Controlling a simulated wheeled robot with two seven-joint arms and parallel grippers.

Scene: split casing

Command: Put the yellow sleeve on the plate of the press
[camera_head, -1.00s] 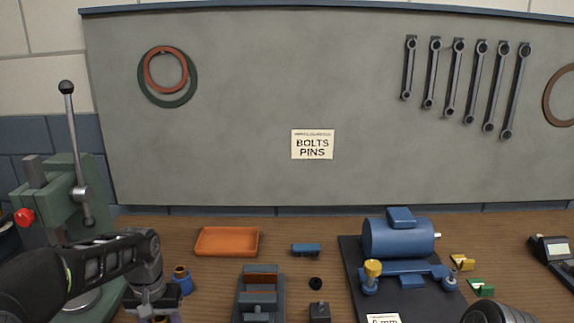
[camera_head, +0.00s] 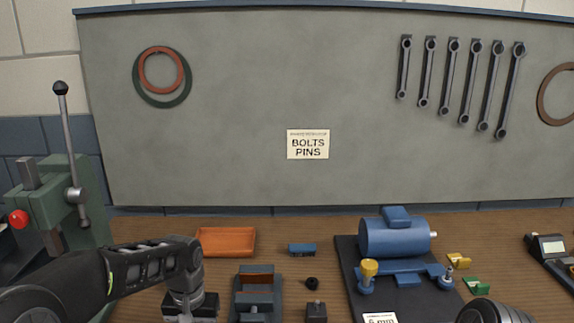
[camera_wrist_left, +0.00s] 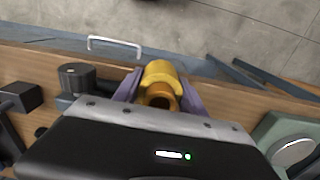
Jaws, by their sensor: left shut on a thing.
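The yellow sleeve (camera_wrist_left: 158,72) is held between the two purple fingers of my left gripper (camera_wrist_left: 160,90) in the left wrist view, its round bore showing. In the head view my left gripper (camera_head: 190,306) is at the bottom edge, right of the press, and its fingertips and the sleeve are not visible. The green press (camera_head: 62,190) stands at the far left with its lever up. Its round grey plate (camera_wrist_left: 296,151) shows in the left wrist view at the lower right, apart from the sleeve; my arm hides it in the head view. My right gripper is out of view.
An orange tray (camera_head: 225,242), a small blue block (camera_head: 302,249) and a dark vise (camera_head: 256,290) are right of my left arm. A blue motor (camera_head: 395,238) stands on a black mat further right. The bench front edge is near the sleeve.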

